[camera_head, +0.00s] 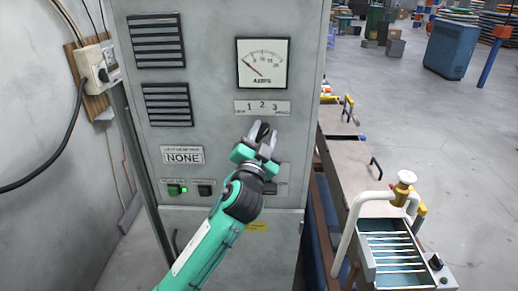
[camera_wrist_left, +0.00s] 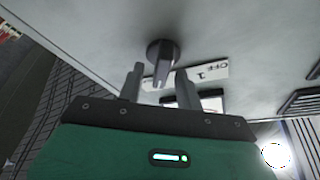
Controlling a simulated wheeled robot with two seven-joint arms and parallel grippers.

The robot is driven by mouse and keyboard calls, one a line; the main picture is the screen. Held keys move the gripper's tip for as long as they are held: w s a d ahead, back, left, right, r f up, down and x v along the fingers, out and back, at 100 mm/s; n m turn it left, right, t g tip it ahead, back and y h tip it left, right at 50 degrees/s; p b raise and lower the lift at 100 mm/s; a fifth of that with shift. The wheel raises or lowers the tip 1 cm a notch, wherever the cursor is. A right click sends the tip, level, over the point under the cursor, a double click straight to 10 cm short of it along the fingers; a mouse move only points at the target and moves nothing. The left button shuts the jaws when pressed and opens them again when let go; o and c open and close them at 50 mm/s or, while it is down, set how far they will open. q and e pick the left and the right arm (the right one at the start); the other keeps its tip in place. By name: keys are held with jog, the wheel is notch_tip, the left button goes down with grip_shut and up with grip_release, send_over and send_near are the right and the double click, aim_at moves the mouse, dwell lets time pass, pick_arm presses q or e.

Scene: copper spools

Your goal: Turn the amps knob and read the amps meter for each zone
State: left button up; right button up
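The amps meter (camera_head: 263,63) is a square white dial on the grey cabinet front; its needle points to the low, left end of the scale. Below it is a label strip (camera_head: 262,106) with 1, 2 and 3. My left gripper (camera_head: 262,132) is at the panel just under this strip and partly covers the knob. In the left wrist view the dark round amps knob (camera_wrist_left: 161,48) with a raised grip bar stands just ahead of my left fingers (camera_wrist_left: 159,70). The fingers are apart, one to each side of the bar, with gaps visible. My right gripper is not in view.
A NONE label (camera_head: 183,155) and a green-lit switch (camera_head: 176,189) are on the cabinet. A bench (camera_head: 345,165) with a white bent pipe (camera_head: 345,235) stands close on the right. A wall with a cable box (camera_head: 97,68) is left.

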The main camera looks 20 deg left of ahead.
pick_arm(q)
jog(key=b+v, duration=0.5)
jog(key=v, duration=0.8)
jog(key=shift+s+b, duration=0.25)
jog(key=shift+b, duration=0.15)
jog(key=shift+f, duration=0.1)
